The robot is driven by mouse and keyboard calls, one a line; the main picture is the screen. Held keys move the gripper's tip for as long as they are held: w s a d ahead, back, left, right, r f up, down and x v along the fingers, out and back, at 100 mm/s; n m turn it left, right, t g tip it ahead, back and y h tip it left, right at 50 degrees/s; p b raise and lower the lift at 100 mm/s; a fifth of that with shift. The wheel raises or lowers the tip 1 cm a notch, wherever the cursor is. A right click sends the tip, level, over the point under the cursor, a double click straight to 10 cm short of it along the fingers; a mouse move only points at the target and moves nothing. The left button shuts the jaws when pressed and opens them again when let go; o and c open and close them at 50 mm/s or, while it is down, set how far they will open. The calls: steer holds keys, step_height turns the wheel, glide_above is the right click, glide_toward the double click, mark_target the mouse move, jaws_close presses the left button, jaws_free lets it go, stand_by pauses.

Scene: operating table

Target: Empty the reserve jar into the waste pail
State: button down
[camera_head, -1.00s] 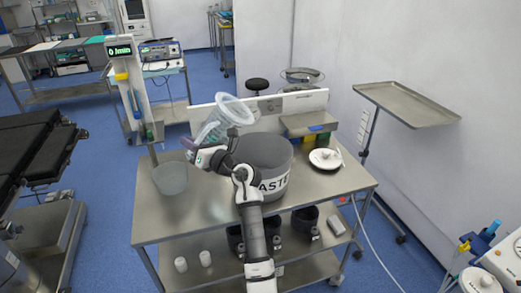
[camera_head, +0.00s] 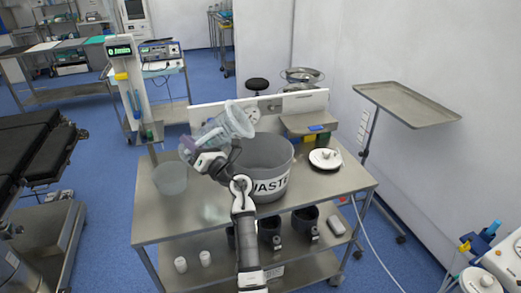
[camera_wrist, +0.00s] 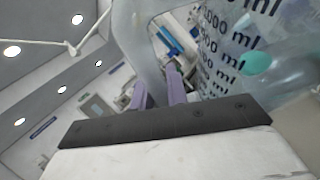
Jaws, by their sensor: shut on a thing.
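A clear jar (camera_head: 222,128) is held up in my gripper (camera_head: 188,148), tilted well over with its wide mouth toward the upper right. The mouth is near the left rim of the grey waste pail (camera_head: 272,186), and appears above it. In the wrist view, the jar (camera_wrist: 222,50) shows black ml markings and a teal patch (camera_wrist: 257,62). The pail stands upright on the steel cart, open at the top, marked WASTE. I cannot tell what lies inside it.
A second clear container (camera_head: 170,178) stands at the left of the cart top (camera_head: 205,205). A white lid (camera_head: 325,158) lies right of the pail. A pole with a display (camera_head: 120,50) rises behind left. A steel tray stand (camera_head: 405,103) is at the right.

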mark_target(205, 141)
steer(key=shift+a, duration=0.15)
steer(key=shift+d+r+m+t+b, duration=0.2)
steer(key=shift+r+m+t+b, duration=0.15)
steer(key=shift+m+t, duration=0.2)
steer(key=shift+a+r+y, duration=0.1)
steer(key=shift+r+y, duration=0.05)
steer(key=shift+y, duration=0.15)
steer(key=shift+d+r+m+t+b, duration=0.2)
steer(key=shift+r+m+t+b, duration=0.1)
steer(key=shift+m+t+b, duration=0.45)
steer(key=shift+d+r+m+t+b, duration=0.15)
steer(key=shift+r+m+t+b, duration=0.2)
steer(key=shift+b, duration=0.6)
steer(key=shift+d+r+m+t+b, duration=0.25)
steer(key=shift+d+m+t+b, duration=0.35)
steer(key=shift+d+m+b, duration=0.1)
steer(key=shift+d+r+m+t+b, duration=0.25)
steer(key=shift+d+m+t+b, duration=0.3)
steer(key=shift+d+m, duration=0.1)
stand_by(1.4)
steer(key=shift+d+r+m+t, duration=0.25)
steer(key=shift+r+m+t, duration=0.15)
steer(key=shift+r+t, duration=0.1)
stand_by(2.1)
